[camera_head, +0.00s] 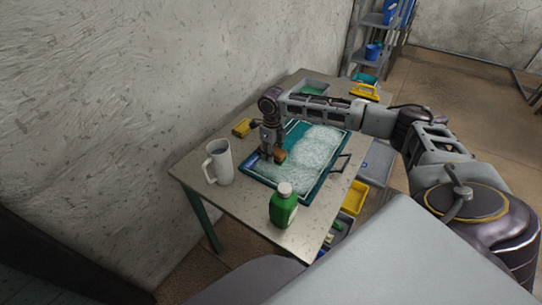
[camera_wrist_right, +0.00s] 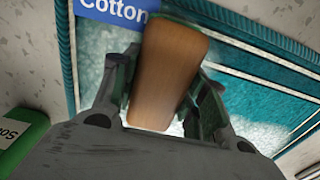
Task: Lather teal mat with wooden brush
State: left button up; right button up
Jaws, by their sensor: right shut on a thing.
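The teal mat (camera_head: 320,158) lies flat on the table, with white lather over much of its middle and its far part. A wooden brush (camera_head: 280,156) is in my right gripper (camera_head: 268,155), over the near left part of the mat. In the right wrist view, the brush's brown wooden back (camera_wrist_right: 168,75) sits between the two fingers, and my right gripper (camera_wrist_right: 165,105) is shut on it. The bristles are hidden, so I cannot tell whether they touch the mat. A blue label reading "Cotton" (camera_wrist_right: 112,8) lies beside the brush. My left gripper is not in view.
A white mug (camera_head: 219,165) stands on the table (camera_head: 235,203) left of the mat. A green bottle (camera_head: 283,206) with a white cap stands in front.

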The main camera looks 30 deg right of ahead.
jog(key=shift+d+f+b, duration=0.15)
jog(key=shift+d+b, duration=0.05)
jog(key=shift+b, duration=0.1)
jog(key=shift+r+p, duration=0.55)
jog(key=shift+r, duration=0.05)
jog(key=shift+r+p, duration=0.75)
jog(key=shift+r, duration=0.1)
jog(key=shift+r+p, duration=0.65)
jog(key=shift+r, duration=0.25)
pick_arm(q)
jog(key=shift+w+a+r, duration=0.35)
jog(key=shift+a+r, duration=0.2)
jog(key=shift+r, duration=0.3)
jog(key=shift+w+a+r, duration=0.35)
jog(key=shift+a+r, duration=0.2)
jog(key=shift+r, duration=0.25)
